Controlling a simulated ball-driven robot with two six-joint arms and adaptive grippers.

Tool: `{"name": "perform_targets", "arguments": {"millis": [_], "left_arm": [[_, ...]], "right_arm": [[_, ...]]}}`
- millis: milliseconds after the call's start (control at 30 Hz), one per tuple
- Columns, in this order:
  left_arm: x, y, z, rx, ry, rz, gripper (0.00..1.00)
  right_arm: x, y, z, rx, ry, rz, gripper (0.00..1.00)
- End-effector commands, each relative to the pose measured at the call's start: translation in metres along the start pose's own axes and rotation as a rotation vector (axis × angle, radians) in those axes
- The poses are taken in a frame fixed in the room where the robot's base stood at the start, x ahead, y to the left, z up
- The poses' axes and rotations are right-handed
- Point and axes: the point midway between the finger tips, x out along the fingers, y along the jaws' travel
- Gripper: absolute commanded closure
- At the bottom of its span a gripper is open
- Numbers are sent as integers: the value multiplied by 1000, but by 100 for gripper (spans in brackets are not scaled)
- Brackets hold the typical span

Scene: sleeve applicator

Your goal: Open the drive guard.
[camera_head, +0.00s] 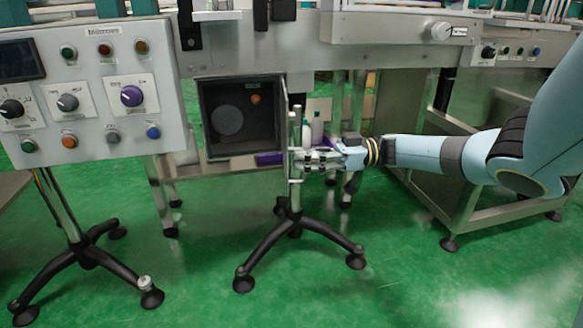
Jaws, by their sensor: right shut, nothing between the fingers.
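The drive guard is a dark box (208,125) under the machine's beam. Its front is uncovered, and a grey disc (228,120) and an orange knob (255,99) show inside. A narrow upright panel (284,122) at the box's right edge looks like the guard door swung outward and seen nearly edge-on. My right gripper (306,158) comes in from the right. It is shut and empty, close beside the panel and a thin metal post. I cannot tell whether it touches either. My left gripper is not in view.
A control panel (90,90) on a stand is at the left. A post on a black tripod base (294,225) stands in front of the guard's right side. Bottles (316,130) stand behind my right gripper. A steel frame (455,205) is at the right. The green floor in front is mostly clear.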

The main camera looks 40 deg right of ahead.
Motion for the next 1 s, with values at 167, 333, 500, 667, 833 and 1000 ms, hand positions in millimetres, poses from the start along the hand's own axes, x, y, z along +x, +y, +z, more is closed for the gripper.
{"name": "perform_targets", "arguments": {"millis": [167,333,500,667,833,1000], "left_arm": [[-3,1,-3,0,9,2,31],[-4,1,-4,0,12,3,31],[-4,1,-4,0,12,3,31],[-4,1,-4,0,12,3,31],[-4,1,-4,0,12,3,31],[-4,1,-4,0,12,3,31]], "right_arm": [[-9,1,1,1,-4,3,100],[-12,1,0,0,-3,3,100],[-12,1,0,0,-2,3,100],[-12,1,0,0,-1,3,100],[-12,1,0,0,-1,3,81],[-12,1,0,0,0,2,66]]}}
